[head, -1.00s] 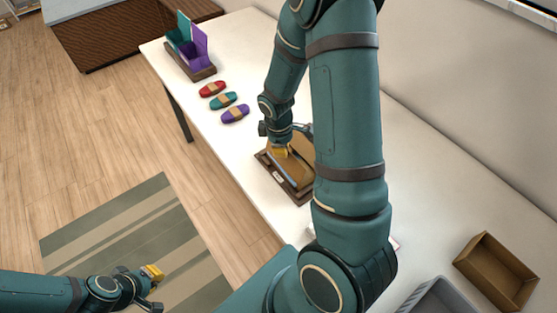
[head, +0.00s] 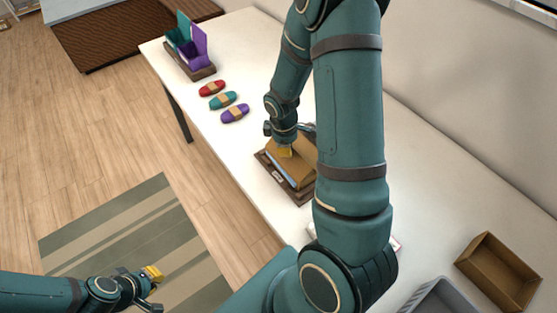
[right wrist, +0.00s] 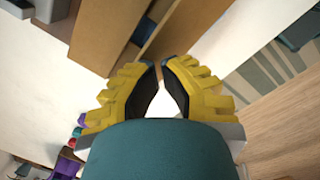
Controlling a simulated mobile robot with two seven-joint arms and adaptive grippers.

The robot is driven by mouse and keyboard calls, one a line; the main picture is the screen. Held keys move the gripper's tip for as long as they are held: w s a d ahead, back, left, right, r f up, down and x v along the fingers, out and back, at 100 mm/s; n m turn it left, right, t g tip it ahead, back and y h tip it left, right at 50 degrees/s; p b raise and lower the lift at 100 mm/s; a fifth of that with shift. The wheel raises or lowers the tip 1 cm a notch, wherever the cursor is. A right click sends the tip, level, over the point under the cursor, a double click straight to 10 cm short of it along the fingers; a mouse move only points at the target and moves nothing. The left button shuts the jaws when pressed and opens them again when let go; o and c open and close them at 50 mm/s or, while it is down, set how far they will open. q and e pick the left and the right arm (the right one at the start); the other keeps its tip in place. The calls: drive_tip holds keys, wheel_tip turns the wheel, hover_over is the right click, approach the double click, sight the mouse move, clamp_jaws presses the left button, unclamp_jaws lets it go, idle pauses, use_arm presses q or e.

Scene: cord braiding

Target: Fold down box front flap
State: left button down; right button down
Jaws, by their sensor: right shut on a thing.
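The brown cardboard box (head: 306,181) sits in a dark wooden tray on the white table, partly hidden behind my right arm. A pale blue strip shows along its near side. In the right wrist view, the fingertips (right wrist: 160,64) nearly meet at the end of a narrow brown flap (right wrist: 180,24), beside a wider brown panel (right wrist: 112,30); the exact contact is hard to see. My left gripper (head: 153,284) is away from the table, over the rug; its opening is unclear.
Red (head: 212,88), teal (head: 223,100) and purple (head: 235,113) cord bundles lie left of the box. A teal and purple holder (head: 199,48) stands at the far left end. An open brown box (head: 485,280) and grey bin (head: 424,306) are at lower right.

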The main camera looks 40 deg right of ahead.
drive_tip(key=shift+d+f+b, duration=0.4)
drive_tip(key=shift+f+b, duration=0.2)
drive_tip(key=shift+f, duration=0.45)
drive_tip(key=shift+f+b, duration=0.35)
drive_tip(key=shift+b, duration=0.2)
drive_tip(key=shift+f+b, duration=0.55)
drive_tip(key=shift+f, duration=0.1)
